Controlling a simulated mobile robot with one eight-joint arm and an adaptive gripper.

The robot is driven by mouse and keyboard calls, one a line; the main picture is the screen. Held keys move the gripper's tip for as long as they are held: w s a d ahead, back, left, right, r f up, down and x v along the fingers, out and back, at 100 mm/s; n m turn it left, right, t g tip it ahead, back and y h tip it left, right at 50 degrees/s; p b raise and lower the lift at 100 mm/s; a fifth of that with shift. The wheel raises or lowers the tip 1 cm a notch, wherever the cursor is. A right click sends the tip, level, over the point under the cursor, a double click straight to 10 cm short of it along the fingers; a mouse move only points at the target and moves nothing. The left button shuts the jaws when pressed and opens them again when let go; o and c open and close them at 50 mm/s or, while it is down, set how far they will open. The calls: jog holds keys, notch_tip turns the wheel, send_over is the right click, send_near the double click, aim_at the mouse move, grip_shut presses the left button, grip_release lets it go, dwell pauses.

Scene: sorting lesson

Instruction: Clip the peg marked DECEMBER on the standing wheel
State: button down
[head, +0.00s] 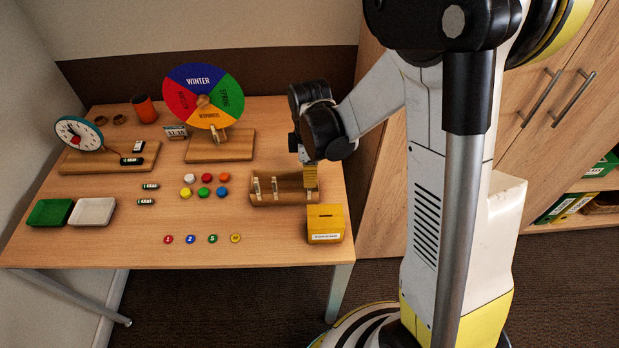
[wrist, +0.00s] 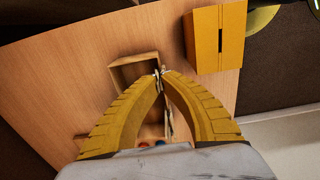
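The standing wheel (head: 228,88) is a colored disc with season words, upright on a wooden base (head: 236,146) at the back middle of the table. The wooden peg rack (head: 290,200) is at the right, with two pale pegs (head: 257,188) showing upright in the head view. My gripper (head: 311,184) is low over the rack's right end. In the wrist view its yellow fingers (wrist: 160,76) come together at the tips around a thin pale peg (wrist: 158,70). The rack (wrist: 130,76) shows just beyond. No peg marking is readable, so I cannot tell which is DECEMBER.
A yellow slotted box (head: 325,224) stands close in front of the rack's right end. A clock (head: 80,135) on a wooden base, green tray (head: 50,213) and white tray (head: 92,212) are at left. Colored discs (head: 205,192) and small tokens (head: 190,239) lie mid-table.

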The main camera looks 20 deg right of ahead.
jog(key=shift+r+p, duration=1.8)
jog(key=shift+r, duration=0.75)
